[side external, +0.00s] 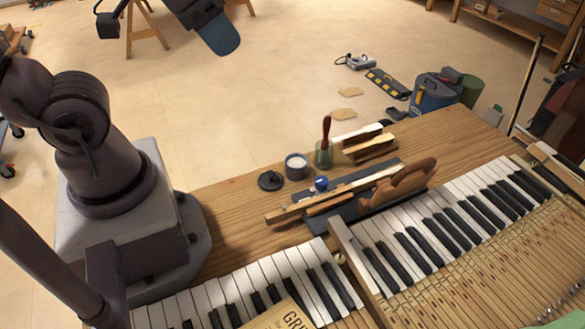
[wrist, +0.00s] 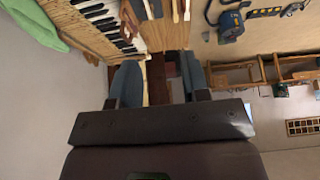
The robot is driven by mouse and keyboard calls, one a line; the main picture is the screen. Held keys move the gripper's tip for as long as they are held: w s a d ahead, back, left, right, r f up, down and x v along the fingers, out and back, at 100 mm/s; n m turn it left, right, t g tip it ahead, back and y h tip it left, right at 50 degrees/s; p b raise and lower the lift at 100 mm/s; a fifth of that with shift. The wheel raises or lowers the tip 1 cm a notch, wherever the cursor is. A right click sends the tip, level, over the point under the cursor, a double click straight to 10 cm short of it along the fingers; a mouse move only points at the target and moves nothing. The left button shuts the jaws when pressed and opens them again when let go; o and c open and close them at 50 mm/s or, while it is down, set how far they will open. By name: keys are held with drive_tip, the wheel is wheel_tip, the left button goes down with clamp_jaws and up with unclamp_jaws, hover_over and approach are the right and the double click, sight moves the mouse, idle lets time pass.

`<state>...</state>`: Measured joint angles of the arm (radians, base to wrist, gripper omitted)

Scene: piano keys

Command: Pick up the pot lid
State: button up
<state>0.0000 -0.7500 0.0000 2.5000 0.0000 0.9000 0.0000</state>
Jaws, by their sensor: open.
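A small dark round lid with a raised knob (side external: 270,180) lies on the wooden bench top, and looks like the pot lid. Just right of it stands a dark cylindrical pot (side external: 296,166), open on top with pale contents. My gripper (side external: 221,38) shows at the top of the side view, well apart from the lid, with a blue finger pad. In the wrist view, the two blue fingers of my gripper (wrist: 161,82) stand apart with a gap between them. I cannot make out the lid in the wrist view.
A red-handled tool in a greenish jar (side external: 324,150), a blue-capped item (side external: 321,184) and a wooden plane (side external: 398,189) crowd the bench (side external: 235,205) right of the lid. Piano keys (side external: 420,240) run along the front. The bench left of the lid is fairly clear.

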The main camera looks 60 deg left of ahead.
idle(0.4)
drive_tip(key=o, duration=1)
drive_tip(key=shift+c, duration=0.2)
drive_tip(key=m+g, duration=0.2)
drive_tip(key=g, duration=0.4)
hover_over(268, 173)
drive_tip(key=d, duration=0.1)
wheel_tip(268, 173, down, 23)
drive_tip(key=f, duration=0.7)
drive_tip(key=shift+w, duration=0.3)
drive_tip(key=f, duration=0.2)
drive_tip(key=a+f, duration=0.1)
drive_tip(key=f, duration=0.1)
drive_tip(key=shift+s, duration=0.3)
drive_tip(key=shift+f, duration=0.5)
